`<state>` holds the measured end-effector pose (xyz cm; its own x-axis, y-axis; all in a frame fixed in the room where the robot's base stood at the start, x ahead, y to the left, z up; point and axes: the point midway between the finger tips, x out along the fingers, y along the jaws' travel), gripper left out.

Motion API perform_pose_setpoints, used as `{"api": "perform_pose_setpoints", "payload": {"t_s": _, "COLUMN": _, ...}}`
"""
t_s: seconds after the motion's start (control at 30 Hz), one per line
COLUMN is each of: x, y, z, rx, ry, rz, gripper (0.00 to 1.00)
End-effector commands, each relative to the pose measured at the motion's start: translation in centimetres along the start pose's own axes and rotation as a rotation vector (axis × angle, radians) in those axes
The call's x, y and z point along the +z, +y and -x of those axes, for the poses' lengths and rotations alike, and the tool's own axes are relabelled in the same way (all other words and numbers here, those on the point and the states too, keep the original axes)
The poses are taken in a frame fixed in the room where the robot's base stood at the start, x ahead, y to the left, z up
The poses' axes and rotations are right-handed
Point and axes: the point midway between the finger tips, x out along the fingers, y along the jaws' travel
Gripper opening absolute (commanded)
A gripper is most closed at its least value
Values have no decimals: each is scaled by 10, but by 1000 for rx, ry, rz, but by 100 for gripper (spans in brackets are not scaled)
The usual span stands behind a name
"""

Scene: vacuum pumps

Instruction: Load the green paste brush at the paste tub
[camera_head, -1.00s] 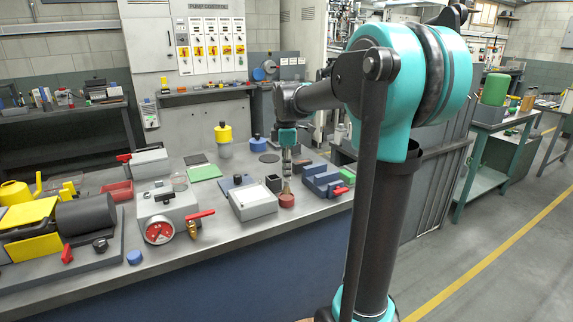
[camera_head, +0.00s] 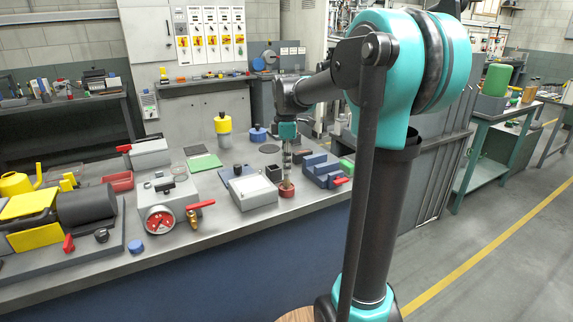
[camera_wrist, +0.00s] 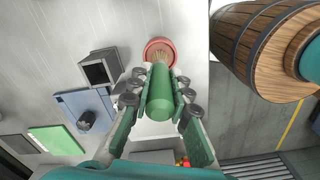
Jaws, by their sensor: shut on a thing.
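My gripper (camera_wrist: 158,105) is shut on the green paste brush (camera_wrist: 160,92), holding it by its green handle. The tan bristles point away from the wrist toward the round red paste tub (camera_wrist: 152,43). In the wrist view the bristle end overlaps the tub's opening; how deep it reaches cannot be told. In the head view my gripper (camera_head: 287,160) hangs fingers down directly above the red tub (camera_head: 286,193), which stands near the bench's front edge. The brush is upright there, its bristles at the tub's mouth. The tub's inside is mostly hidden.
A grey box (camera_head: 254,193) stands just left of the tub, and a small black open box (camera_wrist: 100,68) is close by. A blue block fixture (camera_head: 320,170) with a red handle is on the right. A blue plate (camera_wrist: 70,104) and green mat (camera_head: 204,162) lie farther left.

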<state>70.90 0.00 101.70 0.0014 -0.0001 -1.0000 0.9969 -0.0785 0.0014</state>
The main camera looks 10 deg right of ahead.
Motion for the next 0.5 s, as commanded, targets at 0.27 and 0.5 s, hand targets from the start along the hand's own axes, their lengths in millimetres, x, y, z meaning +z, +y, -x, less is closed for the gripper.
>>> {"api": "perform_pose_setpoints", "payload": {"t_s": 0.27, "x": 0, "y": 0, "z": -3, "rx": 0, "ry": 0, "rz": 0, "gripper": 0}}
{"api": "perform_pose_setpoints", "payload": {"t_s": 0.5, "x": 0, "y": 0, "z": -6, "rx": 0, "ry": 0, "rz": 0, "gripper": 0}}
